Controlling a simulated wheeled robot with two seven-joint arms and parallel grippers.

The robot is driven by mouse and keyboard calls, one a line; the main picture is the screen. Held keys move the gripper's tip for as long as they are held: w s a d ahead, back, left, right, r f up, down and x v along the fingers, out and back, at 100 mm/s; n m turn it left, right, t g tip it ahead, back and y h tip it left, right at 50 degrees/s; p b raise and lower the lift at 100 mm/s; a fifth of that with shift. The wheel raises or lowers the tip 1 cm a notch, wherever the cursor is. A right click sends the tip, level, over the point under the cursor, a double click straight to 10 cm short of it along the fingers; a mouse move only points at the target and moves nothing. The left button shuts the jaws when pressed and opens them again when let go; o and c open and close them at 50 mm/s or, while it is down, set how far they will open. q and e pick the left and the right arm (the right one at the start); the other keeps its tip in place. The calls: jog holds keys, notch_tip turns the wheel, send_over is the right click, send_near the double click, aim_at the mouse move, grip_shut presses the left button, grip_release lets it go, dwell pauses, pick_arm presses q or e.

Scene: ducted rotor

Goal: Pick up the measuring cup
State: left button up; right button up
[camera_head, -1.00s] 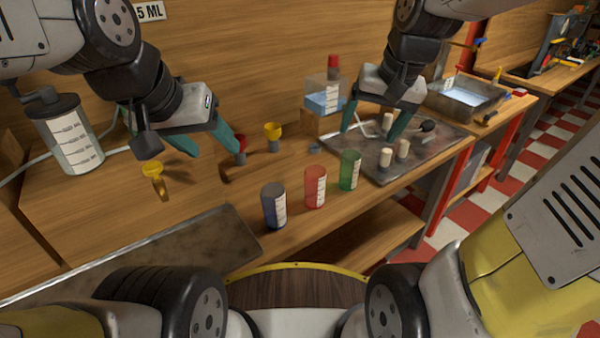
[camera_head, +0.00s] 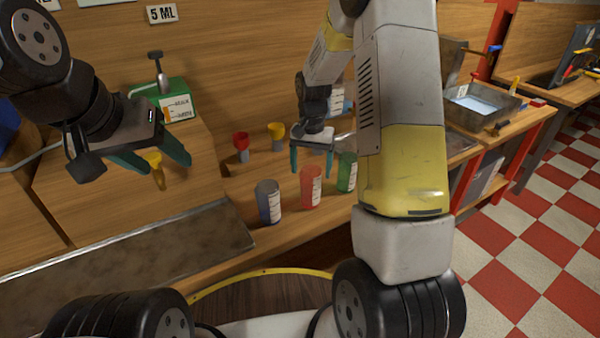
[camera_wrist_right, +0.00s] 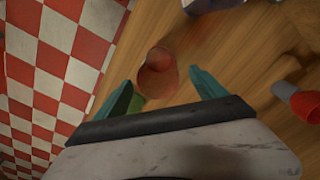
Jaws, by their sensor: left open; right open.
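Three cups with white scale labels stand upright in a row near the bench's front edge: blue-grey (camera_head: 268,203), red (camera_head: 311,188) and green (camera_head: 346,173). The pictures do not show which one the task means. My right gripper (camera_head: 311,166) is open above the red cup, fingers pointing down. In the right wrist view the red cup (camera_wrist_right: 158,72) shows just beyond the space between the fingertips (camera_wrist_right: 162,88), with no visible grip. Green shows behind the left finger there. My left gripper (camera_head: 166,166) is open and empty, near a yellow funnel (camera_head: 156,172).
A red funnel (camera_head: 241,145) and another yellow funnel (camera_head: 277,135) stand behind the cups. A green box with a pump (camera_head: 175,100) is at the back left. My right arm hides part of the bench.

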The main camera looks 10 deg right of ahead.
aim_at(311, 180)
notch_tip(311, 180, down, 5)
jog(key=shift+s+r, duration=0.1)
jog(key=shift+s, duration=0.05)
jog(key=c, duration=1.5)
jog(key=shift+r, duration=0.15)
